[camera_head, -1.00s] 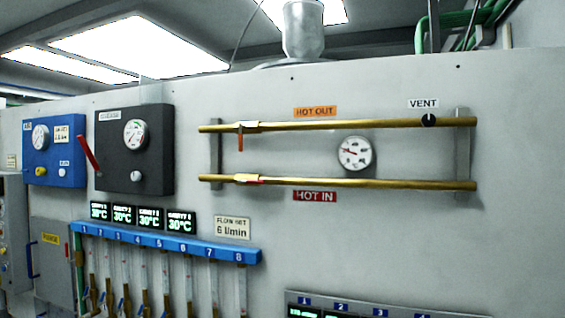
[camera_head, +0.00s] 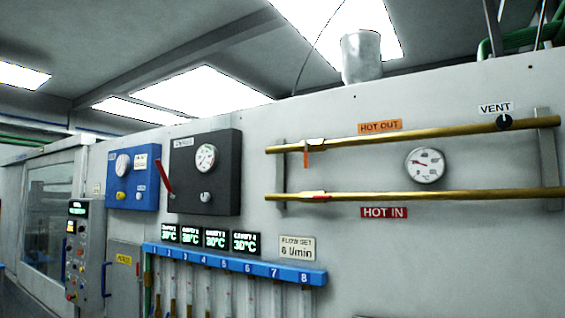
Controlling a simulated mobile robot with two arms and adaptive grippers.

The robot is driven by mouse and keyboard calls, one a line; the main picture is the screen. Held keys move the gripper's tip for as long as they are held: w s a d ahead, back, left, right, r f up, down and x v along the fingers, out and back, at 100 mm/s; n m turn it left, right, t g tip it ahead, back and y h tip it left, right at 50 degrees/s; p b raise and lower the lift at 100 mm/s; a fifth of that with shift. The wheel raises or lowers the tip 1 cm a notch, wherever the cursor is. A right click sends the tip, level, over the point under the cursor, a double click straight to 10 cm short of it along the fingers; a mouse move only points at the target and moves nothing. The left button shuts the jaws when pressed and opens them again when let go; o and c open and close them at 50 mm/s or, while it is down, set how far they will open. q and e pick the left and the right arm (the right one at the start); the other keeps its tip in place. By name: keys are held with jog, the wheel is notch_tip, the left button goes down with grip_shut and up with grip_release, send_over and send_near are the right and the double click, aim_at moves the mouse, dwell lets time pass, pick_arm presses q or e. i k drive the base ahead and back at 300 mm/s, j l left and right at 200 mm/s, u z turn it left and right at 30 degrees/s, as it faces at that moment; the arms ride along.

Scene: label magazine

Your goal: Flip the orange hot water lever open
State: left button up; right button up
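The orange lever (camera_head: 306,158) hangs down from a brass valve body on the upper brass pipe (camera_head: 400,136), left of the orange HOT OUT label (camera_head: 380,127). It stands across the pipe. On the lower brass pipe (camera_head: 430,195), a red lever (camera_head: 317,198) lies along the pipe, left of the red HOT IN label (camera_head: 384,212). Neither of my grippers is in view.
A round gauge (camera_head: 425,165) sits between the pipes, and a black VENT knob (camera_head: 504,122) is at upper right. A black box (camera_head: 205,172) with a red lever (camera_head: 164,177) and a blue box (camera_head: 133,178) are left. A blue manifold (camera_head: 235,264) runs below.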

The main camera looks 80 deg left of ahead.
aim_at(305, 152)
jog(key=k+j+u, duration=0.1)
jog(key=j+u, duration=0.75)
jog(key=j, duration=0.1)
